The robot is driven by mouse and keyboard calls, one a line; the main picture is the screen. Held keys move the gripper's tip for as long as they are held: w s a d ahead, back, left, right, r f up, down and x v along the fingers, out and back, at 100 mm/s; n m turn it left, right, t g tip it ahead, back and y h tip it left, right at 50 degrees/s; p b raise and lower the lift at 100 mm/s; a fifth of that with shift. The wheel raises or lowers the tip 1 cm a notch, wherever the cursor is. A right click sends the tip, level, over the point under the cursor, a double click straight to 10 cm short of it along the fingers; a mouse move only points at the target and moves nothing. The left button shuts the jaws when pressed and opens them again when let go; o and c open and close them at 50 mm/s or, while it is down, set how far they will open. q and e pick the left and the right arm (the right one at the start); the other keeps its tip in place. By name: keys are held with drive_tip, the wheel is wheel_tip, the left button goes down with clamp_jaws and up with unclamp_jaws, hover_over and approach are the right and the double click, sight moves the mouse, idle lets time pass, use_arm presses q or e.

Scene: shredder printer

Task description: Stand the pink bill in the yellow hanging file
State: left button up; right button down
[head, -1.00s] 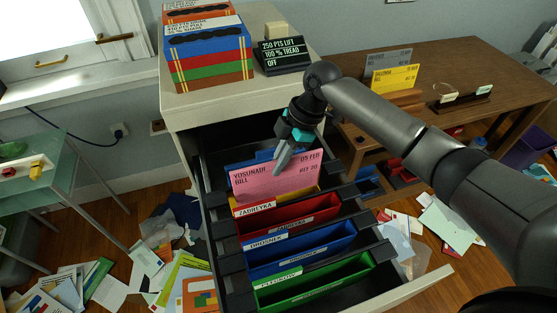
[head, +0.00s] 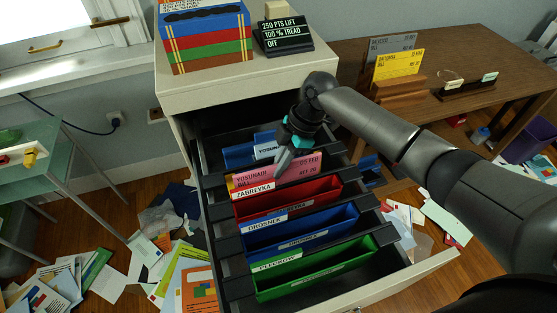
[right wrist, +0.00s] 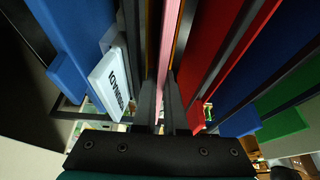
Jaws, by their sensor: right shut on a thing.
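The pink bill (head: 302,168) is upright and low in the open drawer, with only its upper part showing. My right gripper (head: 280,171) is shut on its top edge. In the right wrist view the pink bill (right wrist: 168,50) is a thin strip seen edge-on between the fingers (right wrist: 160,108). A yellow-orange strip of the yellow hanging file (right wrist: 184,32) runs close beside it. Whether the bill touches the file's bottom is hidden. My left gripper is not in view.
In the drawer, a blue file (head: 238,155) lies behind the bill; red (head: 320,190), blue (head: 340,220) and green (head: 350,257) files lie in front. Papers litter the floor.

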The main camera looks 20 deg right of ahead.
drive_tip(key=shift+r, duration=0.1)
drive_tip(key=c, duration=0.9)
unclamp_jaws()
drive_tip(key=p+v, duration=0.1)
drive_tip(key=v, duration=1.4)
drive_tip(key=shift+r+p, duration=0.2)
drive_tip(key=shift+p, duration=0.2)
drive_tip(key=shift+s+f, duration=0.1)
